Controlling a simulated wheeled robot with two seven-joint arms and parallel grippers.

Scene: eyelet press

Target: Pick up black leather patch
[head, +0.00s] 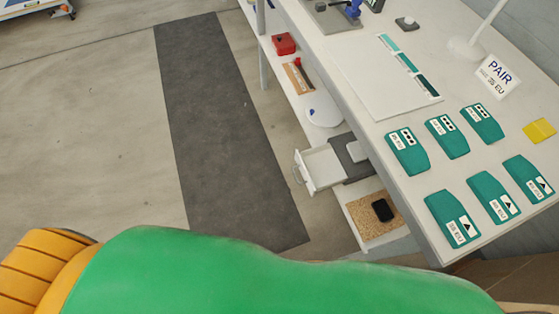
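A small black flat piece with rounded corners (382,210) lies on a tan cork-like sheet (366,226) on the low shelf, below the white workbench. It may be the black leather patch, but I cannot tell its material from here. No other black patch of that kind shows on the bench top. Neither my left nor my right gripper is in view.
The white bench (400,225) holds several teal labelled pieces (407,150), a yellow pad (540,131) and a PAIR sign (497,76). A white drawer (322,168) stands open beside the cork sheet. A red box (284,43) sits farther back. A dark floor mat (225,130) is clear.

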